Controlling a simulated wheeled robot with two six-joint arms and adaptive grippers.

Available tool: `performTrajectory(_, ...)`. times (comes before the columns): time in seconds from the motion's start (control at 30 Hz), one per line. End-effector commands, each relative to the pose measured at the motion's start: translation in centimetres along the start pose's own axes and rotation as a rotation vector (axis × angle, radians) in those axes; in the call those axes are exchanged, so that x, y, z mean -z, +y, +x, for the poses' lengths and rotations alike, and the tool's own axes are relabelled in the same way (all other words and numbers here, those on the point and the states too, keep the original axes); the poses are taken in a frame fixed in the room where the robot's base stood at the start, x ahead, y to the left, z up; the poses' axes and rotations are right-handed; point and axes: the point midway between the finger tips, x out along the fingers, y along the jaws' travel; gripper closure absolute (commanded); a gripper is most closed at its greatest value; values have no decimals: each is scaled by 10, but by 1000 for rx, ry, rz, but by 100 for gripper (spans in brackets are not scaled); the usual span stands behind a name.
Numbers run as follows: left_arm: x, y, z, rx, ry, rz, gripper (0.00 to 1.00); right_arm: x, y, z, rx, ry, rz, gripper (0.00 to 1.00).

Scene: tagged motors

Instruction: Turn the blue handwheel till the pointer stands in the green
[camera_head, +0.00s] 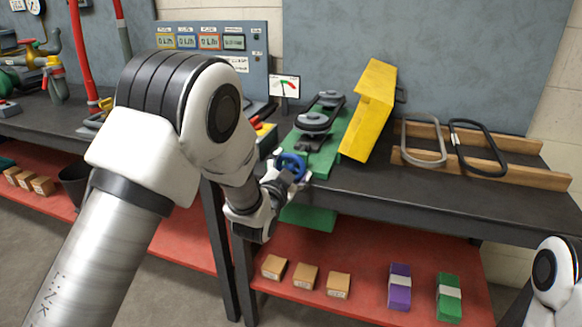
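The blue handwheel (297,161) sits at the front edge of the dark workbench, by the green belt-drive base (322,160). My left gripper (287,180) is at the handwheel and overlaps its lower left part. Its fingers are small and partly hidden, so I cannot tell whether they are closed on the rim. A small white dial card (285,86) with red and green marks stands behind the wheel. Its pointer is too small to read surely. Of my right arm only a part shows at the lower right; its gripper is outside the view.
A yellow guard (368,108) stands right of the belt drive. Two belts, one grey (423,141) and one black (478,147), rest on a wooden rack (525,176). A grey meter panel (255,62) stands behind. Boxes lie on the red lower shelf (372,262).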

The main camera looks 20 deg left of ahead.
Motion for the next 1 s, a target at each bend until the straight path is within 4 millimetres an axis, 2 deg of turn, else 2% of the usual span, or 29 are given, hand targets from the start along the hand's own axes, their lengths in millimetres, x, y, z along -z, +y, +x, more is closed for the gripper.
performTrajectory(0.07,1,0,0,1,2,0,0,0,0,0,0,0,0,60)
performTrajectory(0.47,0,0,-4,0,0,0,0,0,0,0,0,0,0,60)
performTrajectory(0.57,0,0,-19,-1,-1,0,0,0,0,0,0,0,0,60)
performTrajectory(0.9,0,0,-101,-2,-2,0,0,0,0,0,0,0,0,60)
performTrajectory(1.0,0,0,-114,0,0,0,0,0,0,0,0,0,0,60)
